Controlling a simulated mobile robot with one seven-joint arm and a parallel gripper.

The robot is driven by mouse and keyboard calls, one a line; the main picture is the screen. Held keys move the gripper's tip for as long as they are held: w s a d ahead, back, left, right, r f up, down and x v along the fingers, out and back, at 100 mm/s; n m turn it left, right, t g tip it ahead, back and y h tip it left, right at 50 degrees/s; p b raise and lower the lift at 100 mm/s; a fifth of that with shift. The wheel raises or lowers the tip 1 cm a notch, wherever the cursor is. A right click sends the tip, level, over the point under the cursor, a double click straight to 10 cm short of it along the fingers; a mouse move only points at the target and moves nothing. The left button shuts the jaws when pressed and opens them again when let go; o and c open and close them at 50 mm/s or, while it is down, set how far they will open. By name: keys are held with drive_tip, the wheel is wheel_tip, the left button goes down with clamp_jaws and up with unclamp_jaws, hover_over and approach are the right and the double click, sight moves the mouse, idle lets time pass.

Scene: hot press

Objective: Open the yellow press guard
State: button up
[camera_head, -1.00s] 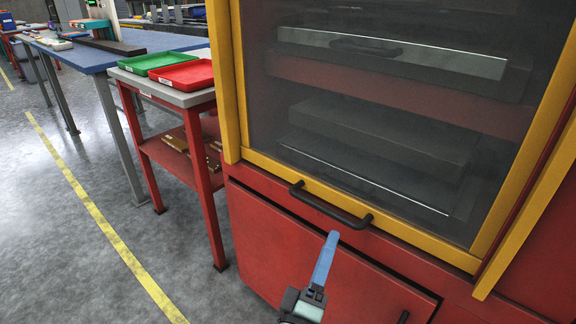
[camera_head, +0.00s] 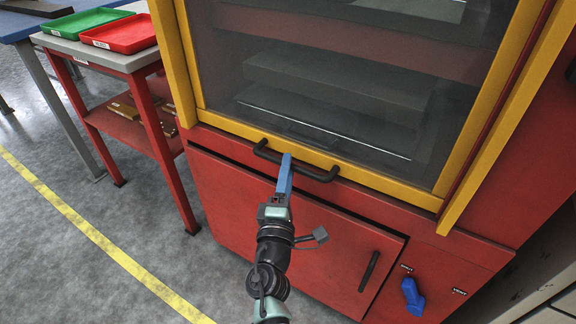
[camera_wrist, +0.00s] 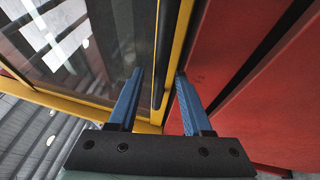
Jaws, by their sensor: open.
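The yellow press guard (camera_head: 310,152) is a yellow frame around a dark see-through panel, down and closed on the red press. Its black bar handle (camera_head: 320,176) runs along the bottom rail. My gripper (camera_head: 286,158), with blue fingers, is at the middle of the handle in the head view. In the wrist view my gripper (camera_wrist: 160,73) is open, with one finger on each side of the black handle (camera_wrist: 164,45). The fingers are apart, and a gap shows beside the handle. How deep the handle lies between them is hard to tell.
A red side table (camera_head: 95,55) with a green tray (camera_head: 85,22) and a red tray (camera_head: 120,35) stands left of the press. Below the guard is a red cabinet door with a black handle (camera_head: 368,271). A blue knob (camera_head: 412,297) sits to its right.

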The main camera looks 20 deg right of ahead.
drive_tip(key=shift+x, duration=1)
clamp_jaws()
drive_tip(key=shift+a, duration=0.1)
idle(0.7)
